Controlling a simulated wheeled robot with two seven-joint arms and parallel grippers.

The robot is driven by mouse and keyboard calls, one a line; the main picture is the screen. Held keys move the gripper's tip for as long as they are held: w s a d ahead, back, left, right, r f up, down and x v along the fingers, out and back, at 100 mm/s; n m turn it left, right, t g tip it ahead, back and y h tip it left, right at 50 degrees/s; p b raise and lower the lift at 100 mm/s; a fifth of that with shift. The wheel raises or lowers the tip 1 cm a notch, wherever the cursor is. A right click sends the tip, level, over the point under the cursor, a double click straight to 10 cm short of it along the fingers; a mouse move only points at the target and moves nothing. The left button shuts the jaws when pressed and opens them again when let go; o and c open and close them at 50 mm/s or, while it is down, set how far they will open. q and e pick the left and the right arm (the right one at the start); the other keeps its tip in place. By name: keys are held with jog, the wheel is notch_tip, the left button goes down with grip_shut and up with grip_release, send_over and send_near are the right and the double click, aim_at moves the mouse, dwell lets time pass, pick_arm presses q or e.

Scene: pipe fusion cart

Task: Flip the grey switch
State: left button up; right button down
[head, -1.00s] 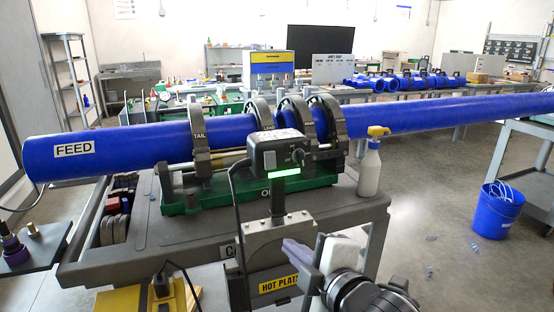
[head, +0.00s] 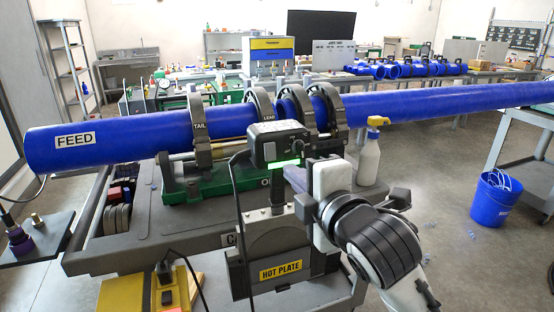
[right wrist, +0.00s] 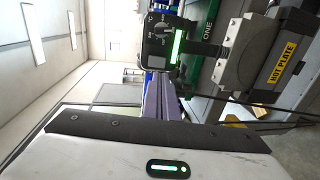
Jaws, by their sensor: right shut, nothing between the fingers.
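A dark grey control box (head: 280,144) with a lit green strip stands on a post above the hot plate (head: 285,255). A small dark knob or switch shows on its face in the right wrist view (right wrist: 158,30), too small to tell its position. The box also shows in the right wrist view (right wrist: 163,45). My right gripper (head: 293,174) has purple fingers, shut and empty, just below and to the right of the box. In the right wrist view its fingers (right wrist: 155,85) point toward the box's lower edge, apparently apart from it. My left gripper is not in view.
A long blue pipe (head: 130,138) runs across behind the box, in dark clamps on a green base. A spray bottle (head: 369,158) stands on the cart right of my right gripper. A black cable hangs from the box. A blue bucket (head: 494,203) is on the floor at right.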

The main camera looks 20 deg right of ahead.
aim_at(272, 156)
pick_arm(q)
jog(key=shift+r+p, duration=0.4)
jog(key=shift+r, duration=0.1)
pick_arm(e)
jog(key=w, duration=0.3)
jog(key=w+f, duration=0.1)
jog(key=w, duration=0.5)
jog(key=shift+w+a+f, duration=0.15)
jog(key=shift+w+f, duration=0.05)
jog(key=shift+w, duration=0.05)
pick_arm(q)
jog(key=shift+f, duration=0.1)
pick_arm(e)
jog(key=shift+f, duration=0.1)
